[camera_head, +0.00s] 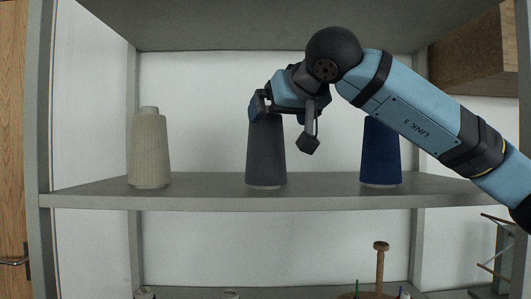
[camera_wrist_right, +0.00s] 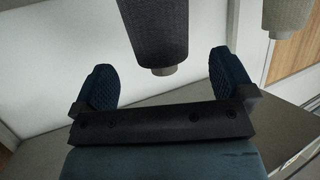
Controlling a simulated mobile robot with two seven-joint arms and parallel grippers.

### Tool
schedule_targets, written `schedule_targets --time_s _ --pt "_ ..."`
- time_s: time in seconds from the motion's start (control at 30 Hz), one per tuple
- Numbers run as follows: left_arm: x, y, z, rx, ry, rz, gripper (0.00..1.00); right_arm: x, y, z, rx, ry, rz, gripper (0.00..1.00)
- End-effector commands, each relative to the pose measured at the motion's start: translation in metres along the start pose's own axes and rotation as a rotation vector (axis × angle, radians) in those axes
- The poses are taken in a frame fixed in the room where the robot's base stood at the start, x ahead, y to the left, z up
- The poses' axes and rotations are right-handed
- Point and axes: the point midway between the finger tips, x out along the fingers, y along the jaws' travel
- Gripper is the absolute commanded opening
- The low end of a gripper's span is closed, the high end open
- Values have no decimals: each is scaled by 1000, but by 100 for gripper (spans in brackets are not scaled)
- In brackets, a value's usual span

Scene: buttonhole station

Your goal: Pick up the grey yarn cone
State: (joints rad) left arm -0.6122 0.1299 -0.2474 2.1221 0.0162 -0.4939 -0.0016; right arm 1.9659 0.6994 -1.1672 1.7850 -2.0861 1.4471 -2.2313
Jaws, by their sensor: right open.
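The grey yarn cone (camera_head: 266,155) stands upright on the shelf, between a beige cone and a blue cone. Its upper end is partly hidden by my right gripper (camera_head: 280,112). In the right wrist view the grey cone (camera_wrist_right: 158,28) hangs in from the top edge, with its narrow tip pointing down in the picture. There the two dark fingers of my right gripper (camera_wrist_right: 163,62) are wide apart, one on each side of the tip. Nothing is clamped, and I cannot tell whether a finger touches the cone. My left gripper is in neither view.
The beige cone (camera_head: 149,150) stands left on the same shelf (camera_head: 215,190), and the blue cone (camera_head: 379,155) stands right, partly behind my right arm. A brown box (camera_head: 475,55) is at upper right. A wooden spindle (camera_head: 380,265) stands below. The shelf between cones is clear.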

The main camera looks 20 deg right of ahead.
Motion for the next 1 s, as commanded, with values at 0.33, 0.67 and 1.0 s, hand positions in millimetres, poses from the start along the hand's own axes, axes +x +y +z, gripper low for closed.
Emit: schedule_targets --time_s 0.33,0.67,1.0 --pt "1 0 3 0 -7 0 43 34 0 -4 1 -2 -1 100" --pt "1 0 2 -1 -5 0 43 65 1 -6 0 0 -3 100" --pt "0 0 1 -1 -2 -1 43 64 1 -6 1 0 -2 61"
